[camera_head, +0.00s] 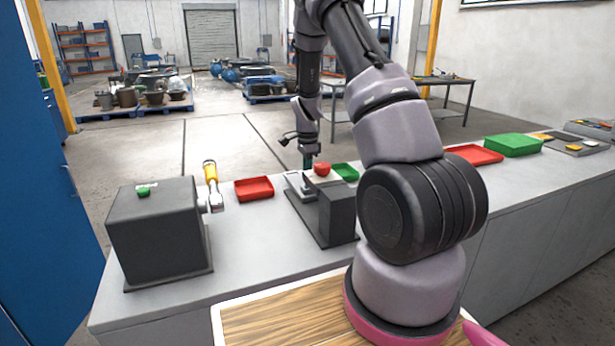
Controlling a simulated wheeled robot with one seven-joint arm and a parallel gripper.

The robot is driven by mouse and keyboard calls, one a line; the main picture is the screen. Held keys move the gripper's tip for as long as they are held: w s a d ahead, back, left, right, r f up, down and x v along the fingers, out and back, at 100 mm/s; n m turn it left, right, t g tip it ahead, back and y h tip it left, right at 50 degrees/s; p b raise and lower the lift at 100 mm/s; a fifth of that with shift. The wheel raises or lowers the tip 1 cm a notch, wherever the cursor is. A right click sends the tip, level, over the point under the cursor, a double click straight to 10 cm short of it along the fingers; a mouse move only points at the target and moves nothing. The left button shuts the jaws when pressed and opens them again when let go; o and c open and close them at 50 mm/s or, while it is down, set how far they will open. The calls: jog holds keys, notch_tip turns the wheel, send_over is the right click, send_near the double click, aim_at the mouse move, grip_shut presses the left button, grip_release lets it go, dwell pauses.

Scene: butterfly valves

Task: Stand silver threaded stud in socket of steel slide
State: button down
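My gripper (307,163) points down at the far side of the dark fixture in the middle of the bench. It is small here, and I cannot tell whether its fingers are open or shut. A light steel slide (294,184) lies at the left of that fixture, just below and left of my gripper. A red round knob (322,169) sits at the fixture's top, just right of my gripper. I cannot make out the silver threaded stud or the socket; my gripper and the knob may hide them.
A dark box (155,235) with a green knob and a yellow-handled lever (211,180) stands at left. A red tray (254,189) lies between it and the dark fixture (335,213).

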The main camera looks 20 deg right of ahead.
jog(key=shift+f, duration=0.15)
jog(key=c, duration=0.8)
grip_release()
jog(key=shift+o, duration=0.2)
